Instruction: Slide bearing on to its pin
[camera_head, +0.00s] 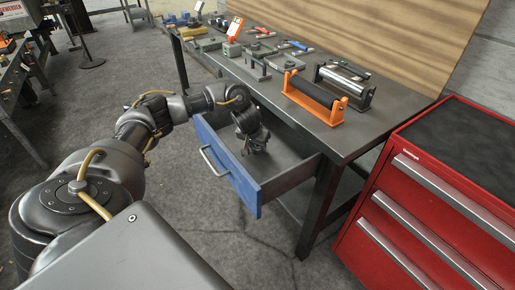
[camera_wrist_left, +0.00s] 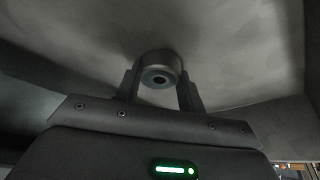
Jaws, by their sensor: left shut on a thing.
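My left gripper (camera_head: 256,142) reaches down into the open blue-fronted drawer (camera_head: 228,166) under the workbench. In the left wrist view, its fingers (camera_wrist_left: 160,92) are shut on the bearing (camera_wrist_left: 160,70), a short grey metal ring with a dark hole. The bearing is inside the drawer; I cannot tell whether it touches the drawer floor. In the head view the gripper hides it. I cannot pick out its pin for certain among the fixtures on the bench. My right gripper is not in view.
The workbench (camera_head: 330,137) carries an orange stand with a black roller (camera_head: 313,92), a stand with a silver roller (camera_head: 343,80), a grey bracket (camera_head: 257,66) and several small fixtures and tools. A red tool cabinet (camera_head: 430,200) stands at right. The floor before the drawer is clear.

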